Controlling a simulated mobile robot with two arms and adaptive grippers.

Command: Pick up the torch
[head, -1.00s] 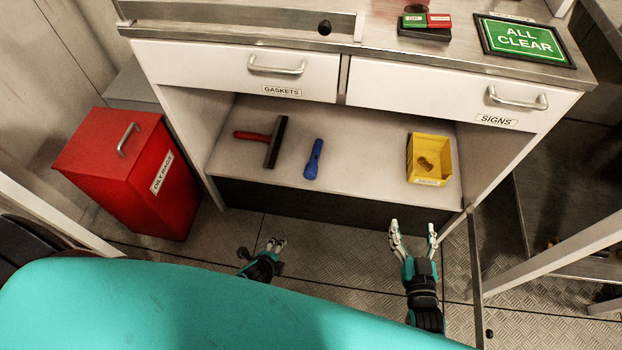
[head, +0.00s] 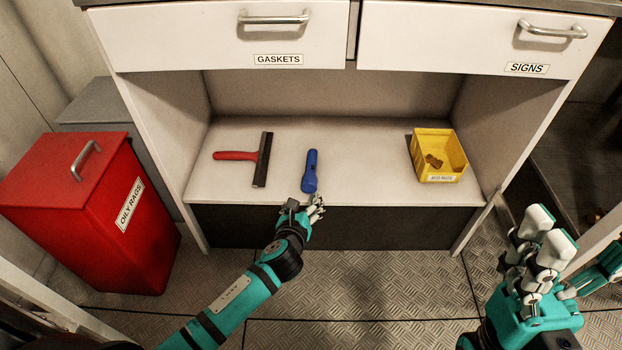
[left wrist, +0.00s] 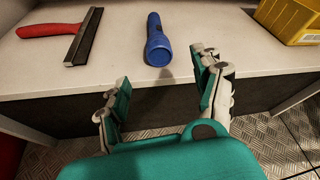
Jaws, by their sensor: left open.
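The blue torch (head: 310,171) lies on the open shelf under the drawers, near its front edge. In the left wrist view the torch (left wrist: 157,42) lies ahead of the fingers, its wide end toward me. My left gripper (head: 316,207) is at the shelf's front edge, just short of the torch. In the left wrist view my left gripper (left wrist: 163,90) is open and empty, its fingers apart to either side of the torch's line. My right gripper (head: 547,240) is at the right, in front of the cabinet, with its fingers apart and nothing between them.
A red-handled squeegee (head: 260,158) lies left of the torch. A yellow bin (head: 458,155) stands at the shelf's right. The drawers (head: 225,40) overhang the shelf (head: 360,150). A red oily rags bin (head: 75,215) stands on the floor at the left.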

